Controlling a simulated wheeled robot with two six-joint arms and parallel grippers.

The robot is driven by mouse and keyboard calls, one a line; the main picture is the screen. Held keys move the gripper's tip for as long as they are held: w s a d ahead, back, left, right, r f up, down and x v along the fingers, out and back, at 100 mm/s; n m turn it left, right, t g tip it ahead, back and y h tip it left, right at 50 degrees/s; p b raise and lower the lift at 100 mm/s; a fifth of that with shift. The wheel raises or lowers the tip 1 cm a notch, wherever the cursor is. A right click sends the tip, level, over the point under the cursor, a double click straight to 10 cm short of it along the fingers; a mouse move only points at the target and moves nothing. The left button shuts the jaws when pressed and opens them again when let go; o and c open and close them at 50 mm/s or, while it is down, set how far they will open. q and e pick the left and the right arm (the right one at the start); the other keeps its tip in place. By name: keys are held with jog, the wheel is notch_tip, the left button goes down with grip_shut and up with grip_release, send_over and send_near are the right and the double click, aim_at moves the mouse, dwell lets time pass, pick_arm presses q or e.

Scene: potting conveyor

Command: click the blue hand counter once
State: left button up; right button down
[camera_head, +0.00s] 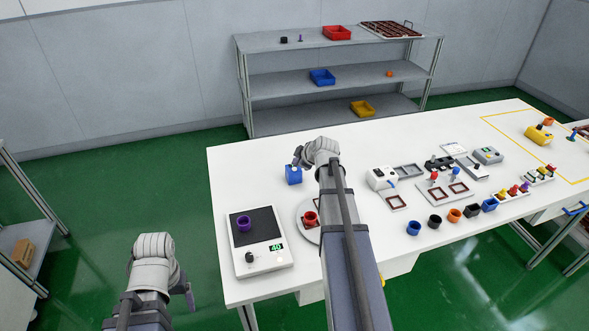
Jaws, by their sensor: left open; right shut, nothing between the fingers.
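The blue hand counter (293,176) stands upright near the back left part of the white table. My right gripper (297,158) is shut and empty, with its tips at the counter's top; I cannot tell whether they touch it. Its wrist and arm reach in from the front, to the right of the counter. The gripper hides part of the counter's top. My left gripper (188,290) is open and empty, off the table's left side, over the green floor and well away from the counter.
A round plate with a red pot (310,218) is partly behind my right arm. Several pots, trays and devices fill the table's right. The table's back left is clear.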

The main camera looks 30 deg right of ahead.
jog(key=shift+f, duration=0.1)
jog(key=shift+f+b, duration=0.3)
jog(key=shift+b, duration=0.15)
jog(key=shift+f+b, duration=0.35)
jog(key=shift+f, duration=0.05)
dwell(0.5)
jog(key=shift+r, duration=0.1)
jog(key=shift+r+p, duration=0.7)
jog(key=shift+p, duration=0.1)
notch_tip(320, 180, up, 5)
jog(key=p, duration=0.5)
jog(key=shift+r, duration=0.1)
